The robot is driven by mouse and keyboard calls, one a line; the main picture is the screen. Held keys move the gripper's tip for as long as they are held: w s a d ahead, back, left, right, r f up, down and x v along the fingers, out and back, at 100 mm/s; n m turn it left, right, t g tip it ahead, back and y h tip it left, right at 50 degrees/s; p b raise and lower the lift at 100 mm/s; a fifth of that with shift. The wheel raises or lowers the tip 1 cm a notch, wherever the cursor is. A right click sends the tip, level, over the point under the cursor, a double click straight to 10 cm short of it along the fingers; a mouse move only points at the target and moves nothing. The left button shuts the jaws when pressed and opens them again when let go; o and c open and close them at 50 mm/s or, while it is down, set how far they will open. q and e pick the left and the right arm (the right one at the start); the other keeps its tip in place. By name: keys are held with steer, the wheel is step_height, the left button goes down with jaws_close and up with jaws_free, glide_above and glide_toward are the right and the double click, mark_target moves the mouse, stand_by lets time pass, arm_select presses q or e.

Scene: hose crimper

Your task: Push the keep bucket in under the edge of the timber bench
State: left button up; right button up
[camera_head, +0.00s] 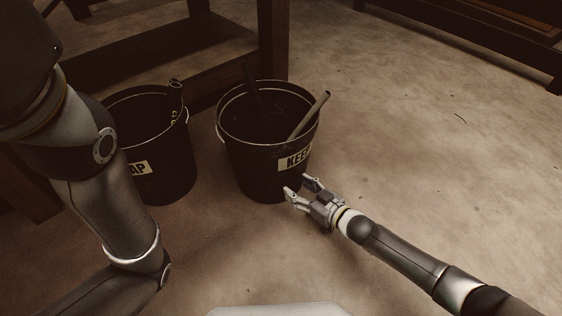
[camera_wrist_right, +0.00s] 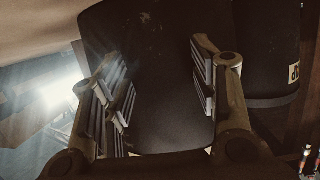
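The keep bucket (camera_head: 262,160) is black, with a pale label reading KEEP, and stands upright on the floor in front of the timber bench (camera_head: 272,40). Hose pieces stick up out of it. My right gripper (camera_head: 297,186) is at the bucket's lower right side, fingers apart and pointing at its wall. In the right wrist view the gripper (camera_wrist_right: 160,88) is open with nothing between its fingers, and the bucket's dark wall (camera_wrist_right: 160,60) fills the space ahead. I cannot tell whether the fingertips touch it. My left arm shows at left, but its gripper is out of view.
A second black bucket (camera_head: 165,185), its label partly hidden and ending in AP, stands left of the keep bucket, partly behind my left arm. The bench's leg and lower shelf (camera_head: 165,70) are behind the buckets. The floor (camera_head: 430,140) to the right is clear.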

steer(key=shift+r+b+x, duration=0.25)
steer(key=shift+b+x, duration=0.2)
steer(key=shift+x, duration=0.65)
steer(key=shift+r+b+x, duration=0.3)
steer(key=shift+b+x, duration=0.15)
steer(key=shift+x, duration=0.65)
steer(key=shift+r+b+x, duration=0.25)
steer(key=shift+b+x, duration=0.2)
steer(key=shift+x, duration=0.65)
steer(key=shift+r+x, duration=0.2)
steer(key=shift+x, duration=0.6)
steer(key=shift+r+x, duration=0.2)
steer(key=shift+x, duration=0.6)
steer(key=shift+r+x, duration=0.25)
steer(key=shift+x, duration=0.75)
steer(key=shift+r+x, duration=0.2)
steer(key=shift+x, duration=0.75)
steer(key=shift+r+x, duration=0.25)
steer(key=shift+x, duration=0.75)
steer(key=shift+w+a, duration=0.1)
steer(key=shift+a, duration=0.05)
steer(key=p+v, duration=0.3)
steer(key=shift+f, duration=0.15)
steer(key=shift+s+d+f+p, duration=0.15)
steer(key=shift+s+d+p, duration=0.85)
steer(key=shift+s, duration=0.2)
